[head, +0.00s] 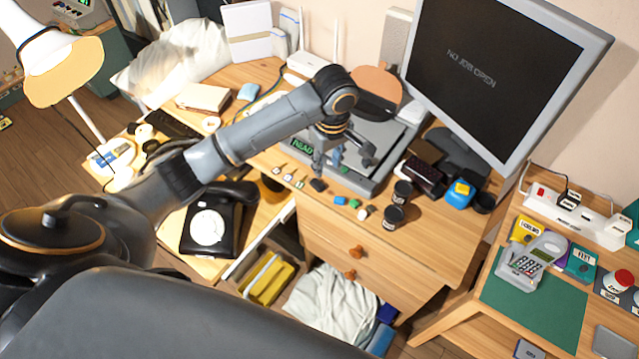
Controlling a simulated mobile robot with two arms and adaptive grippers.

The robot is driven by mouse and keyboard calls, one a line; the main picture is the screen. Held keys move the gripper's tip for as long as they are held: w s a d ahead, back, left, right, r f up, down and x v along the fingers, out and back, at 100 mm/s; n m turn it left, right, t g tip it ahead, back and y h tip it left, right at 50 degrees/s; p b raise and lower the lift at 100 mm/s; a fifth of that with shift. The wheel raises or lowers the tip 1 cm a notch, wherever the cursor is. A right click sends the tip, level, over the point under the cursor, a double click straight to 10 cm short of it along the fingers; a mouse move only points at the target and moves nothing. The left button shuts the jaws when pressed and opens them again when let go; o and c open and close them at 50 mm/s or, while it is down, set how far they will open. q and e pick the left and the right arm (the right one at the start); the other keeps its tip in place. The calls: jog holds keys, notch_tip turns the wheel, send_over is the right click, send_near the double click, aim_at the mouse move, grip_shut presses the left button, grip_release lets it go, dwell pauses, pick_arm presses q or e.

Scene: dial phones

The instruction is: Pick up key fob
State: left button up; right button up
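A small dark piece that looks like the key fob (318,185) lies near the front edge of the wooden desk, in a row of small items. My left gripper (342,165) points down just behind and above this row, over the front of a grey machine. Its fingers are spread apart and I see nothing held between them. The dark piece is in front of the gripper, near its left finger, and looks apart from it. My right gripper is not in view.
Small keys (289,177) lie left of the dark piece; green bits (354,203) and dark jars (394,217) lie right. The grey machine (375,140) and a monitor (500,75) stand behind. A black dial phone (217,220) is at left.

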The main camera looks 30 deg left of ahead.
pick_arm(q)
notch_tip(320, 180, up, 2)
jog(key=w+a+n, duration=0.2)
send_over(317, 184)
jog(key=f, duration=0.8)
jog(key=shift+d+p, duration=0.2)
jog(key=shift+p, duration=0.1)
jog(key=shift+f+p, duration=0.4)
jog(key=shift+f, duration=2.35)
jog(key=c, duration=0.5)
